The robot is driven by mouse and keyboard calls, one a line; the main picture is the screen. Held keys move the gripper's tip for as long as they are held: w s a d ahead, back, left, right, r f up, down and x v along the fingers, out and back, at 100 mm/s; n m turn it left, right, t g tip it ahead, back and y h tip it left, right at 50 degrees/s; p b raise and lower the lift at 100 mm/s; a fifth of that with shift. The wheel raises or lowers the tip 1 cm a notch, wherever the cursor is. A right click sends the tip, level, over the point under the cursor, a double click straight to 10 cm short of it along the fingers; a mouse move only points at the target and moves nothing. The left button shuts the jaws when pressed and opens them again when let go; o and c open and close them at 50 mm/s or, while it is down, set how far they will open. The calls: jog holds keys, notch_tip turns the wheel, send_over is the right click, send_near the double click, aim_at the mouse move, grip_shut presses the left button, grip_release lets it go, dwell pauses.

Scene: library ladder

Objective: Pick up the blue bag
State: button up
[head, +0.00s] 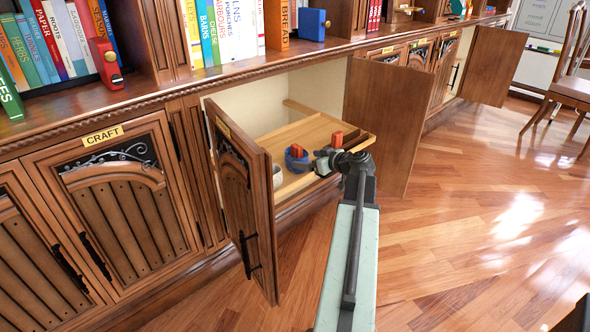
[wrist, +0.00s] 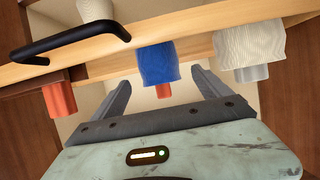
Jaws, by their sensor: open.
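The blue bag (head: 297,160) is a small rounded thing with an orange piece at its top. It sits on a pulled-out wooden drawer (head: 318,130) in the open cabinet. In the wrist view the ribbed blue bag (wrist: 158,64) shows beyond and between my two fingers, with the orange piece (wrist: 163,91) below it in the picture. My gripper (head: 307,164) is open and beside the bag at the drawer's right part. The fingers (wrist: 160,82) stand apart with a gap on both sides of the bag. I cannot tell whether either finger touches it.
A pale bag (head: 277,177) stands left of the blue one, partly hidden by the open cabinet door (head: 245,200). Another orange piece (head: 337,139) shows behind my gripper. A second open door (head: 388,120) stands to the right. In the wrist view a pale ribbed bag (wrist: 250,45) lies to the right and a black handle (wrist: 70,38) to the left.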

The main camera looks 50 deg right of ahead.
aim_at(301, 150)
jog(key=b+x, duration=0.3)
jog(key=x, duration=0.4)
jog(key=shift+w+f, duration=0.25)
jog(key=shift+f, duration=0.05)
jog(key=c, duration=1.5)
jog(key=shift+c, duration=0.2)
jog(key=shift+r, duration=0.15)
notch_tip(301, 150, up, 4)
jog(key=p, duration=0.3)
jog(key=shift+p, duration=0.4)
jog(key=s+d, duration=0.2)
jog(key=s, duration=0.5)
jog(key=s+d+r+p, duration=0.1)
jog(key=s, duration=0.7)
jog(key=shift+s+d, duration=0.3)
jog(key=shift+d, duration=0.1)
